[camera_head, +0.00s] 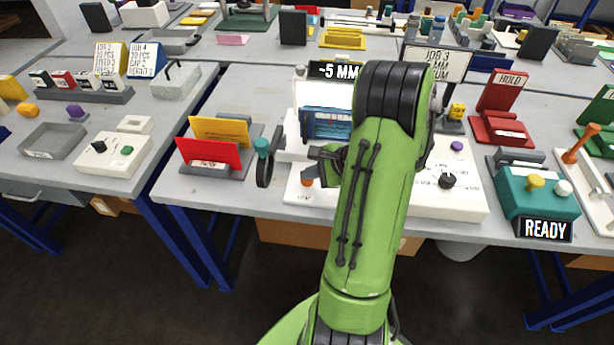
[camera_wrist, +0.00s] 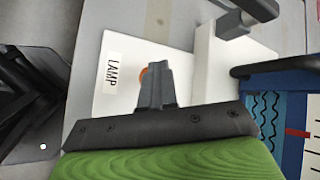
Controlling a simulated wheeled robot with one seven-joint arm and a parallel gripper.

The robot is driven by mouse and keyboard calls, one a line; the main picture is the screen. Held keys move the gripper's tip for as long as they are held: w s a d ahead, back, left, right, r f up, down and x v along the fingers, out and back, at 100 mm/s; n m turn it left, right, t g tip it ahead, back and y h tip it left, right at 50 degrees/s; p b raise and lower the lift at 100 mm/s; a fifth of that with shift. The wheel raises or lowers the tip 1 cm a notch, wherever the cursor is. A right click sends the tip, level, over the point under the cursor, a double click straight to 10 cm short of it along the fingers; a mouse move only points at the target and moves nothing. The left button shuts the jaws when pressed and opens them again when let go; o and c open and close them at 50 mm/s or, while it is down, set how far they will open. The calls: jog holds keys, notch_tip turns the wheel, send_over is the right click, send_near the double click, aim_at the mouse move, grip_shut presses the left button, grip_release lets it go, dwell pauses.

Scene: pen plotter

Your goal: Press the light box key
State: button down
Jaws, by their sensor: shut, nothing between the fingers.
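The light box key is an orange round button (camera_head: 307,182) on a white base (camera_head: 294,193) at the front of the middle table. In the wrist view the orange key (camera_wrist: 143,72) shows only as a sliver beside my fingertips, next to a label reading LAMP (camera_wrist: 112,72). My gripper (camera_head: 317,166) is shut and empty. In the wrist view its closed fingers (camera_wrist: 156,72) cover most of the key. I cannot tell whether the fingertips touch the key or hover above it.
A dark-handled tool (camera_head: 263,165) stands left of the key, beside red and yellow cards (camera_head: 208,152). A lit panel with a blue patterned piece (camera_head: 326,124) stands behind. A white box with a black knob (camera_head: 447,181) is right of my arm, then a teal READY device (camera_head: 537,195).

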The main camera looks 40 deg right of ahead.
aim_at(310, 182)
jog(key=shift+r, duration=0.25)
notch_tip(310, 182, up, 6)
jog(key=p, duration=0.6)
jog(key=shift+r, duration=0.1)
jog(key=shift+f, duration=0.2)
